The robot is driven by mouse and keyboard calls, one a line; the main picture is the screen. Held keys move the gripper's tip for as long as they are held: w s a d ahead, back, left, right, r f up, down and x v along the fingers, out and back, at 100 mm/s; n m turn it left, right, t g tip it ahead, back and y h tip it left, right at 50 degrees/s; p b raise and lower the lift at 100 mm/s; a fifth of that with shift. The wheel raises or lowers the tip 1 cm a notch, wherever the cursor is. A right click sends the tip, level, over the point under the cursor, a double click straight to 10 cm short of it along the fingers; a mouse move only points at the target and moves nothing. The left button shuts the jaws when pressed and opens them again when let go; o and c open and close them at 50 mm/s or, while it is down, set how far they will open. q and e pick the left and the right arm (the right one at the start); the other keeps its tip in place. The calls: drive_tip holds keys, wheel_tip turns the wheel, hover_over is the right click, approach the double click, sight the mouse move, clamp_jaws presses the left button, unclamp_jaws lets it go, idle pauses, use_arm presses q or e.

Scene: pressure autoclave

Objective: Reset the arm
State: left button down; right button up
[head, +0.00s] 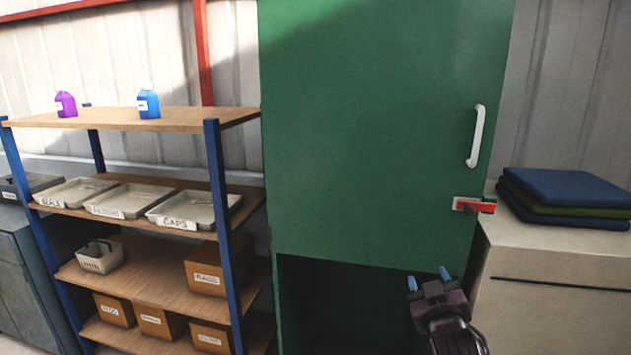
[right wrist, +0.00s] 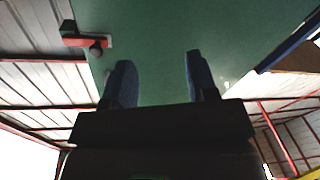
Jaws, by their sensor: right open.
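My right gripper (head: 429,279) is at the lower right of the head view, in front of the lower part of the green door (head: 370,130). Its two blue fingertips are apart with nothing between them. In the right wrist view the open fingers (right wrist: 157,82) point toward the green door (right wrist: 225,30). The door has a white handle (head: 476,136) and a red latch (head: 473,206) at its right edge. The red latch also shows at the upper left of the right wrist view (right wrist: 88,41). My left gripper is not in view.
A wooden shelf with blue posts (head: 215,200) stands at the left, holding bottles, trays and boxes. A pale cabinet (head: 550,260) with folded cloths (head: 565,190) is at the right, close to my right gripper. A dark opening (head: 340,310) lies below the green door.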

drive_tip(key=s+d+f+m+g, duration=0.1)
drive_tip(key=s+d+f+g, duration=0.1)
drive_tip(key=s+f, duration=1.2)
drive_tip(key=s+d+f+m+g+y, duration=0.1)
drive_tip(key=s+d+f+g, duration=0.2)
drive_tip(key=s+f, duration=1.1)
drive_tip(key=shift+s+d+m+g, duration=0.2)
drive_tip(key=shift+s+m+g, duration=0.2)
drive_tip(key=shift+g, duration=0.4)
